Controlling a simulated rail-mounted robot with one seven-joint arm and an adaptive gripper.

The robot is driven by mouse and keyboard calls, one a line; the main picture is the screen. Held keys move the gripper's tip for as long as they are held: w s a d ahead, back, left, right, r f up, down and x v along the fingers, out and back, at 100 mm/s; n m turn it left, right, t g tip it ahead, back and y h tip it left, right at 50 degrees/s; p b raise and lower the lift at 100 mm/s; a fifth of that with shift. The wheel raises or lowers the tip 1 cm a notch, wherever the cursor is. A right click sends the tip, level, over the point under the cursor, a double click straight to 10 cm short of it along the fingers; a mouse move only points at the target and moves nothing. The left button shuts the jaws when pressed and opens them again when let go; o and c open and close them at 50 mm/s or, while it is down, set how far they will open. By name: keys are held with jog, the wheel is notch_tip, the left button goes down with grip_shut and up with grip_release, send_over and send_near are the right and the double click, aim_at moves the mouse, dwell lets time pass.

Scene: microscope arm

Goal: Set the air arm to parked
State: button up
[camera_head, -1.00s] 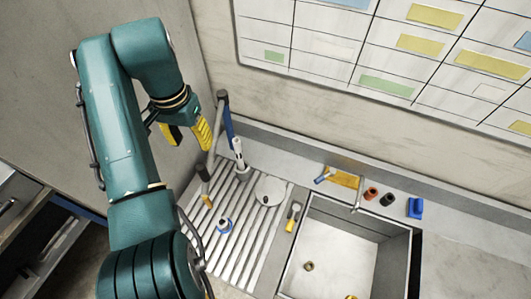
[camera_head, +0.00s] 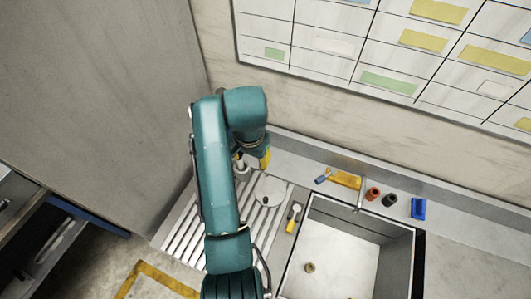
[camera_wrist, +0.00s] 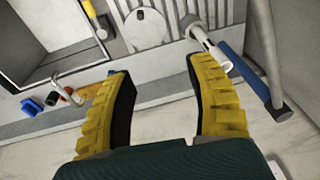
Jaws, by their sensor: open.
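The jointed air arm is mostly hidden behind my arm in the head view. In the wrist view, what looks like it is at the right: a blue bar (camera_wrist: 243,70) running to a dark round end, beside a grey post. A white cylinder (camera_wrist: 203,38) with a dark ring stands left of the bar; its light body also shows in the head view (camera_head: 241,166). My gripper (camera_wrist: 158,68) is open and empty, its yellow fingers spread apart; the bar and cylinder lie beyond and right of the right finger. In the head view the gripper (camera_head: 264,158) is over the back of the drainboard.
The ribbed drainboard (camera_head: 185,235) carries a round white plate (camera_head: 270,190). The sink (camera_head: 340,250) lies to its right. A yellow-handled brush (camera_head: 294,214) lies between them. The back ledge holds a tap, a yellow item (camera_head: 344,180), and a blue block (camera_head: 418,208). The wall rises close behind.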

jog(key=d+t, duration=0.2)
jog(key=w+d+t, duration=0.1)
jog(key=shift+w+d+r, duration=0.1)
jog(key=shift+d+r, duration=0.2)
jog(key=shift+d, duration=0.05)
